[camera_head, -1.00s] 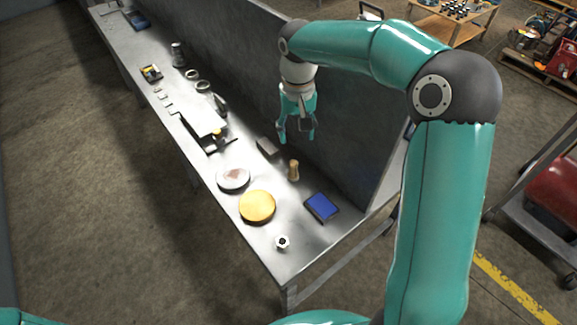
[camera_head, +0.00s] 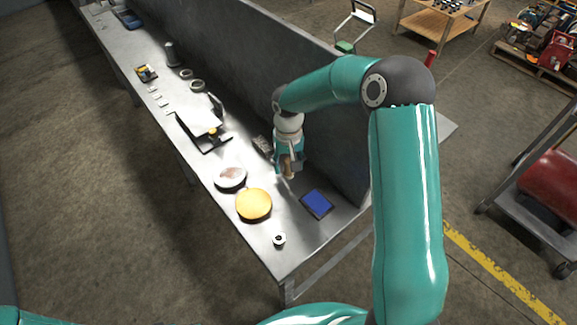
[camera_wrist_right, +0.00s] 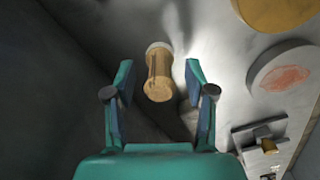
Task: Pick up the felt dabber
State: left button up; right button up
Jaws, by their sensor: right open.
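The felt dabber (camera_wrist_right: 158,80), a small wooden cylinder with a pale end, stands on the steel bench; in the head view (camera_head: 288,168) it is partly covered by my right gripper. My right gripper (camera_wrist_right: 160,70) is open, with one finger on each side of the dabber in the wrist view. The dabber shows between and slightly beyond the fingertips, with gaps visible on both sides. My left gripper is not in view.
A blue pad (camera_head: 317,203), a yellow disc (camera_head: 254,204), a white dish with a reddish patch (camera_head: 230,176) and a metal nut (camera_head: 280,239) lie nearby on the bench (camera_head: 290,255). A grey upright panel (camera_head: 335,150) runs along the bench behind the gripper.

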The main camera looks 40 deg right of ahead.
jog(key=shift+f, duration=0.3)
grip_shut()
jog(key=shift+r, duration=0.15)
